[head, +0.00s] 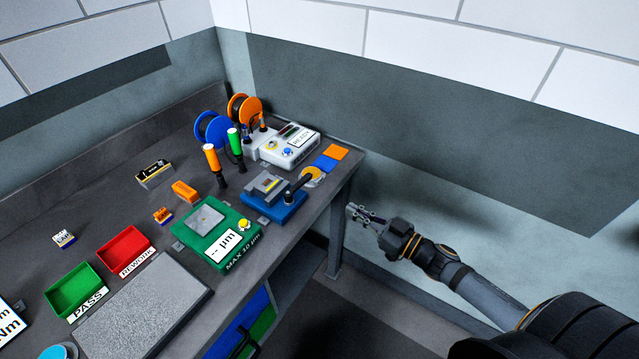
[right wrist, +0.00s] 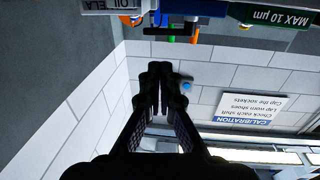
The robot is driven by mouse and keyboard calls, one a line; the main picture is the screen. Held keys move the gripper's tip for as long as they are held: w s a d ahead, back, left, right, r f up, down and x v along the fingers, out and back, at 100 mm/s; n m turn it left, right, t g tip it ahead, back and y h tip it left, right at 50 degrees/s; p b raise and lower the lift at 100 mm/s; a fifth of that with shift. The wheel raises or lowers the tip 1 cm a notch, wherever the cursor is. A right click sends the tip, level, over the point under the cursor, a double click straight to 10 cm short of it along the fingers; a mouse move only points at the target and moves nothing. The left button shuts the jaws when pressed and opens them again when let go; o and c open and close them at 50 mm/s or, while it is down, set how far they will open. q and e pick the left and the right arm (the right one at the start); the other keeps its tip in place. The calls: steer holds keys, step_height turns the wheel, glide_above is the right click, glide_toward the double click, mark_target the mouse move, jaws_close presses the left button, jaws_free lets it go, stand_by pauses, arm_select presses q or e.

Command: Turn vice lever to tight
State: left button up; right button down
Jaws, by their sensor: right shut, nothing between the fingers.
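The vice (head: 272,197) has a blue base with a grey jaw block and sits near the front right corner of the bench. Its black lever (head: 298,184) points up and right, with an orange end over a round yellow-and-white plate (head: 313,176). My right gripper (head: 354,211) is off the bench's right end, apart from the lever and lower right of it. In the right wrist view its fingers (right wrist: 160,75) are shut and empty. Part of a blue body, possibly the vice, shows at the top edge there. My left gripper is not in view.
Close to the vice stand a green gauge box (head: 217,236), orange and green-handled tools (head: 211,158) and a grey READY box (head: 290,145). Orange and blue pads (head: 335,152) lie behind the lever. Free air lies right of the bench.

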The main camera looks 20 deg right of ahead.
steer(key=w+b, duration=0.1)
steer(key=w, duration=0.1)
steer(key=p, duration=0.3)
glide_toward(307, 182)
steer(key=x, duration=0.6)
steer(key=shift+w+a+r, duration=0.15)
steer(key=shift+w+a, duration=0.1)
steer(key=shift+w, duration=0.05)
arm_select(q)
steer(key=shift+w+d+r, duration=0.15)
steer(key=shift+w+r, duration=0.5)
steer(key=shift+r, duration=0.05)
arm_select(e)
steer(key=shift+w, duration=0.1)
